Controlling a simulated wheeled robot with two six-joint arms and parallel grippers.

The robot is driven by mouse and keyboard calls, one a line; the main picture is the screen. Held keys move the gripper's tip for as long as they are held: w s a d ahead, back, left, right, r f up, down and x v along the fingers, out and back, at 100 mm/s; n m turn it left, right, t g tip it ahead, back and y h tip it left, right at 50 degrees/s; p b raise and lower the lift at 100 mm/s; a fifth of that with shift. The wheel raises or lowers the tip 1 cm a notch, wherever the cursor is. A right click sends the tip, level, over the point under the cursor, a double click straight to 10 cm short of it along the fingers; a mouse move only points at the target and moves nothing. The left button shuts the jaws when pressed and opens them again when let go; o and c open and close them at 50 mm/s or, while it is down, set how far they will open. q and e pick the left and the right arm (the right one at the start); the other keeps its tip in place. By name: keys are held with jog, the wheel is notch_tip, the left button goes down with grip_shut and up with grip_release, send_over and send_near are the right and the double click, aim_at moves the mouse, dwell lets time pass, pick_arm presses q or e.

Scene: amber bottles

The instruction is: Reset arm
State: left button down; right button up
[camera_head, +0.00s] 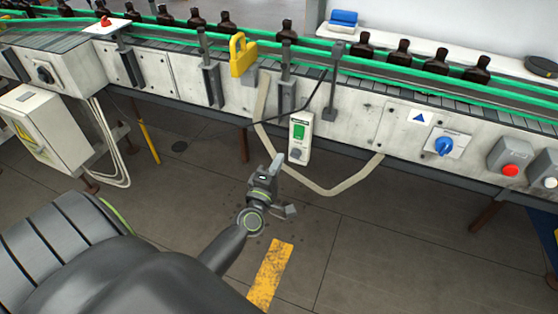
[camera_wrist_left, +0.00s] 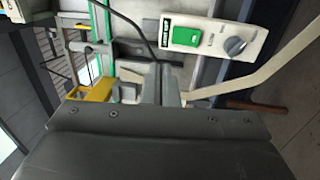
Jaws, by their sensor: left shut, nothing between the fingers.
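My left gripper (camera_head: 278,162) is shut and empty, in the open space in front of the conveyor and below a hanging control box. In the left wrist view its fingers (camera_wrist_left: 162,84) are together in the middle, with nothing between them. The control box (camera_head: 299,135) is white with a green button and a grey knob; it also shows at the top of the left wrist view (camera_wrist_left: 208,38). The gripper appears apart from the box. My right gripper is not in view.
A conveyor (camera_head: 330,129) with green rails (camera_head: 400,72) and several amber bottles (camera_head: 399,54) spans the back. A yellow padlock-shaped piece (camera_head: 243,56) sits at its edge. A beige strap (camera_head: 322,192) hangs near the gripper. A white cabinet (camera_head: 42,128) stands left. The floor in front is clear.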

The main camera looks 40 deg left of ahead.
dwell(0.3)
pick_arm(q)
jog(key=s+d+f+m+g+h, duration=0.15)
jog(key=s+f+m+g, duration=0.4)
jog(key=f, duration=0.95)
jog(key=s+f+m+g+h, duration=0.25)
jog(key=s+f+m, duration=0.45)
jog(key=f, duration=0.9)
jog(key=s+f+m+g, duration=0.2)
jog(key=s+f, duration=0.3)
jog(key=s, duration=0.5)
jog(key=s+d+f+m+g, duration=0.1)
jog(key=s+f+m+g, duration=0.2)
jog(key=s, duration=0.8)
jog(key=s+d+f+m+g, duration=0.1)
jog(key=s+f+m+g, duration=0.1)
jog(key=s+f+g, duration=0.2)
jog(key=s+f, duration=0.3)
jog(key=s, duration=0.3)
jog(key=shift+s+f+m+g+y, duration=0.2)
jog(key=shift+s+m+g+y, duration=0.1)
jog(key=shift+s+m+g, duration=0.1)
jog(key=shift+w+d, duration=0.1)
